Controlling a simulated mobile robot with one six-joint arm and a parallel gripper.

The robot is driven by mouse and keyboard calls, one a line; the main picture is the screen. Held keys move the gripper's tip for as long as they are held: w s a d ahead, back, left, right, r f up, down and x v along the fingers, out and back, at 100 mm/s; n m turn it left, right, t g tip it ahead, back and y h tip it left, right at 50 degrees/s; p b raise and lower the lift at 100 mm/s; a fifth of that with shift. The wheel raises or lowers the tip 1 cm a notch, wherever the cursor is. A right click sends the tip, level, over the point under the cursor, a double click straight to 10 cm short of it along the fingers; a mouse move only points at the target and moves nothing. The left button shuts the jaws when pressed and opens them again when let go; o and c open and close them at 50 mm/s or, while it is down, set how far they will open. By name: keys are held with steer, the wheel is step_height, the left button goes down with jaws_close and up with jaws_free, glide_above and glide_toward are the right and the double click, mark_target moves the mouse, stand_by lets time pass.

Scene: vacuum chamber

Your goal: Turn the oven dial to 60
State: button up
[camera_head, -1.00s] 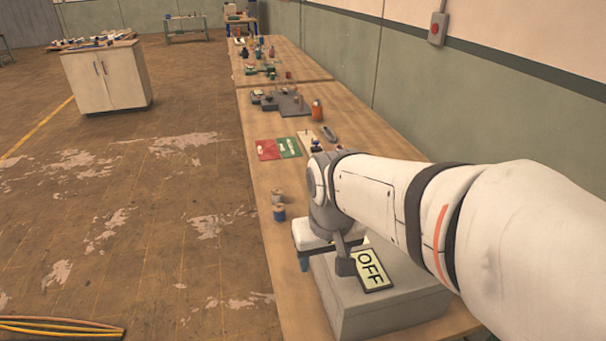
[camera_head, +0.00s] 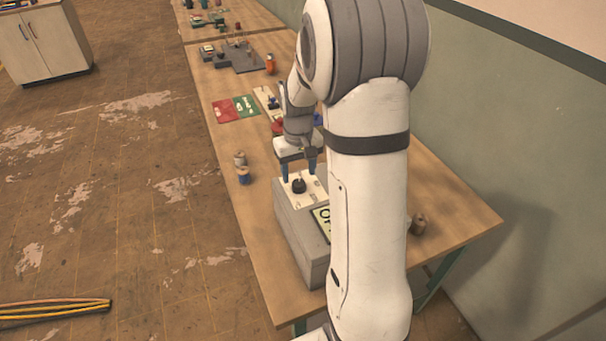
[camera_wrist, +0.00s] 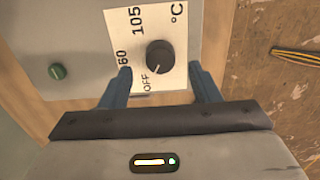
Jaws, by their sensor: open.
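The oven is a grey box (camera_head: 297,238) on the bench. Its black round dial (camera_head: 299,186) sits on a white plate and also shows in the wrist view (camera_wrist: 159,55). The plate (camera_wrist: 188,75) carries the marks OFF, 60, 105 and °C. A faint pale line on the dial's rim seems to face OFF. My gripper (camera_wrist: 160,68) is open and empty, with its blue fingers apart on either side of the dial's near edge. In the head view my gripper (camera_head: 299,172) is just behind the dial. Whether the fingers touch it I cannot tell.
A sign (camera_head: 322,219) on the box is partly hidden by my arm. Spools (camera_head: 242,174) stand at the bench's left edge. Red and green mats (camera_head: 228,110) lie farther back.

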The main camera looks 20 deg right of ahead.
mark_target(299, 183)
steer(key=shift+f, duration=1.75)
steer(key=shift+c, duration=0.2)
